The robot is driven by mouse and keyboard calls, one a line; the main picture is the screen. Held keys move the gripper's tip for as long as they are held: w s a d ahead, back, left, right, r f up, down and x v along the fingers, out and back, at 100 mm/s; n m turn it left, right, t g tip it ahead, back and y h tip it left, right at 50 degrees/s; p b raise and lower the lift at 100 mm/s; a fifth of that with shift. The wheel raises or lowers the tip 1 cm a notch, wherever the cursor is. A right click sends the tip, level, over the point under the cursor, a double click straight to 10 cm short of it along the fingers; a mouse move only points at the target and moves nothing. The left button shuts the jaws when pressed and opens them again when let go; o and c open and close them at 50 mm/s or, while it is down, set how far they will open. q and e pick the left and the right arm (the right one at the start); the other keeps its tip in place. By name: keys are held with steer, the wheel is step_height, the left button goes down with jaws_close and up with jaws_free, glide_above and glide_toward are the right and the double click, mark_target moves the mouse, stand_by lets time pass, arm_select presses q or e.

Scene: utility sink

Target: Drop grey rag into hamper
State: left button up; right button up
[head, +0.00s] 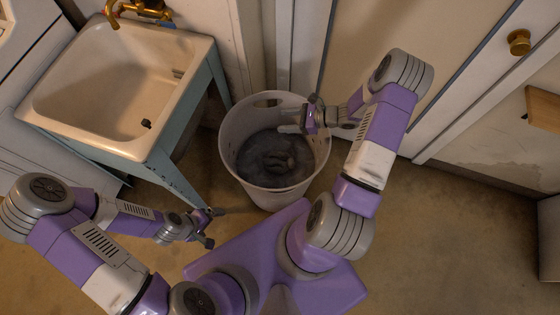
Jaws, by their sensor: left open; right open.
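The grey rag (268,155) lies crumpled inside the hamper (232,118), a round pale bin standing on the floor between the sink and the wall. My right gripper (290,129) is over the hamper's right part, above the rag and apart from it. It is open and empty. My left gripper (213,226) is low in front of the sink, to the left of and below the hamper in the picture. It is open with nothing between its fingers.
A white utility sink (95,85) on blue-grey legs stands to the left, with a brass tap (145,10). A cabinet door with a brass knob (519,42) is at the right. Brown floor (430,230) is clear at right.

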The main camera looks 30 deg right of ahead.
steer(key=p+v, duration=0.1)
steer(key=v, duration=0.4)
steer(key=shift+s+d, duration=0.15)
steer(key=shift+d, duration=0.05)
